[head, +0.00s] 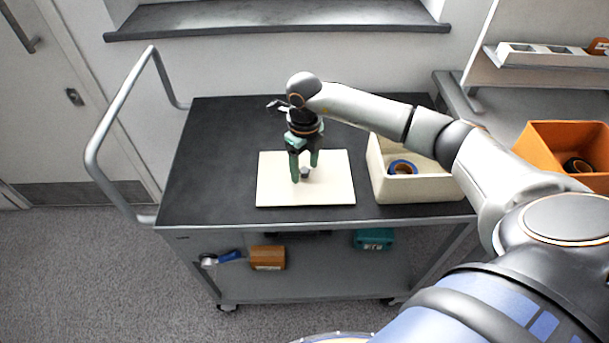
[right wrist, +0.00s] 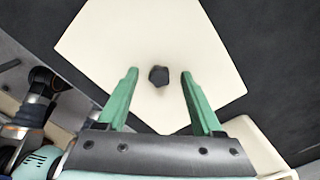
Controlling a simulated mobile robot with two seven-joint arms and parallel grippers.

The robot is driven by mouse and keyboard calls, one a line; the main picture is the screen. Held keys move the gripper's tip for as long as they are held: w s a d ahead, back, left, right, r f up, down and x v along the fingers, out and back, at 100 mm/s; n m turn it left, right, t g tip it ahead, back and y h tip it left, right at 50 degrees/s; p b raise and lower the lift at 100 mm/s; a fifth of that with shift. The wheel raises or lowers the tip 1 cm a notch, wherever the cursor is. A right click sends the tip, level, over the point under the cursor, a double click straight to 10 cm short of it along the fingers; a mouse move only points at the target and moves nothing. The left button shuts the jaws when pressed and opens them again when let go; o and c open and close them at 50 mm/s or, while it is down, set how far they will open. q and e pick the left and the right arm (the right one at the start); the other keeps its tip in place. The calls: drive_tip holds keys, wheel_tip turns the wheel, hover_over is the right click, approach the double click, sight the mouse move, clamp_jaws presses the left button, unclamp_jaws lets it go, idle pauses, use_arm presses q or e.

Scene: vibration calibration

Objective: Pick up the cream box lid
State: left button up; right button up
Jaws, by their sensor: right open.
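The cream box lid (head: 330,188) lies flat on the dark top of the cart, left of the open cream box. It has a small dark knob (head: 305,172) at its middle. In the right wrist view the lid (right wrist: 190,40) fills the centre, with its dark knob (right wrist: 158,76) ahead of and between the fingertips. My right gripper (head: 304,178) points down over the lid with its green fingers apart around the knob's sides. In the right wrist view the gripper (right wrist: 159,72) is open and empty. My left gripper is not in view.
The open cream box (head: 424,188) stands right of the lid and holds a blue ring-shaped roll (head: 402,167). The cart top (head: 220,140) is clear to the left. An orange bin (head: 545,145) stands at the right. A silver handle rail (head: 105,130) rises at the cart's left end.

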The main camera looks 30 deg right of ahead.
clamp_jaws()
idle(0.3)
drive_tip(key=shift+r, duration=0.15)
idle(0.3)
